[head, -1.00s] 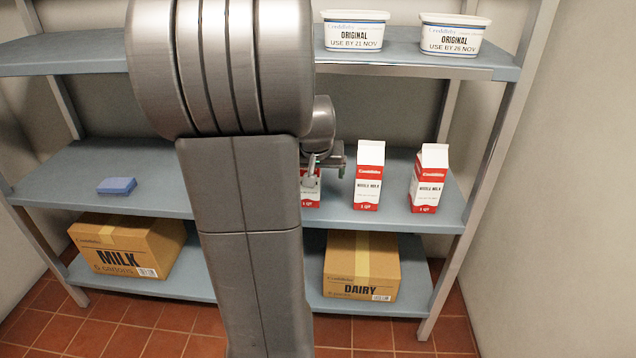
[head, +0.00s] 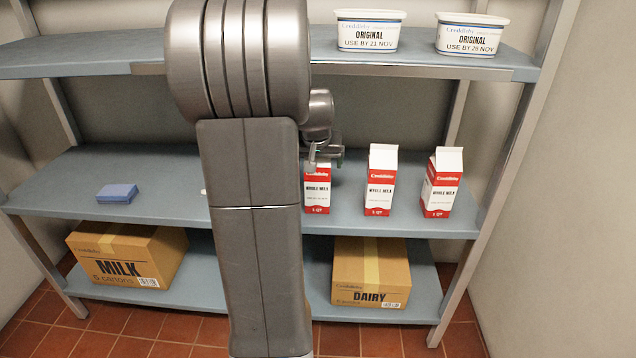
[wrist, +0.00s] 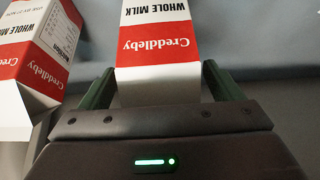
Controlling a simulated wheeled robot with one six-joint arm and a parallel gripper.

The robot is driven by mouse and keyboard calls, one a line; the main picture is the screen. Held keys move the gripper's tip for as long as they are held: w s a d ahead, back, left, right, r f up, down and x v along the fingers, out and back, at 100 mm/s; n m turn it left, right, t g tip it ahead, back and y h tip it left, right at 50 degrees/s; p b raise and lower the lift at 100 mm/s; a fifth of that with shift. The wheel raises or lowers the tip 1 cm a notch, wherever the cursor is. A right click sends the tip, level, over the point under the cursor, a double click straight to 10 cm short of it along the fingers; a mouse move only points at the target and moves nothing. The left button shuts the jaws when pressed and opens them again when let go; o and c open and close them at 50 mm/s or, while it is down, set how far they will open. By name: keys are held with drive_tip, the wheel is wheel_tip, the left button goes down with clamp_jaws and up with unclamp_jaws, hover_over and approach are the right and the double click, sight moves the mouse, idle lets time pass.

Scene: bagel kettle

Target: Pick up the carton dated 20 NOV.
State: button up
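Three red-and-white milk cartons stand on the middle shelf in the head view: one below my gripper (head: 317,190), a middle one (head: 380,182) and a right one (head: 441,185). My gripper (head: 322,158) overlaps the top of the leftmost of these. In the wrist view, which shows print upside down, my open gripper (wrist: 160,85) has its green fingers on either side of a carton (wrist: 157,45), with its white top between them. Another carton (wrist: 38,60) stands to the left there, outside the fingers.
My arm hides the shelf's centre; a small white bit (head: 203,191) shows at its left edge. A blue sponge-like block (head: 117,193) lies left. Two tubs (head: 368,31) (head: 471,35) stand above; MILK (head: 126,254) and DAIRY (head: 371,275) boxes sit below.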

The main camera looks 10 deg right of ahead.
drive_tip(key=c, duration=1.8)
drive_tip(key=shift+r, duration=0.1)
clamp_jaws()
